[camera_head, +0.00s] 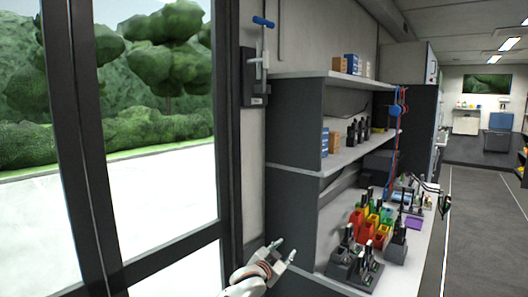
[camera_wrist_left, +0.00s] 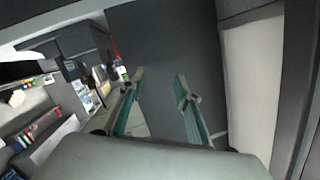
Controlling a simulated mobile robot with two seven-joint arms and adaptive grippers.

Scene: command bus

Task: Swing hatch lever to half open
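The hatch lever (camera_head: 262,48) is on the wall panel right of the glass door, high in the head view. It has a blue handle (camera_head: 263,22) at the top of a grey metal arm, on a dark mounting plate (camera_head: 254,88). My left gripper (camera_head: 285,250) is at the bottom of the head view, well below the lever and apart from it. In the left wrist view its two fingers (camera_wrist_left: 160,82) are spread with nothing between them. The lever does not show in the left wrist view. My right gripper is not in view.
A shelf unit (camera_head: 300,125) with small boxes stands right of the lever. Its lower counter (camera_head: 405,262) holds radios, chargers and coloured bins (camera_head: 367,228). A glass door with a dark frame (camera_head: 228,120) is at left. The aisle floor (camera_head: 485,220) at right is clear.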

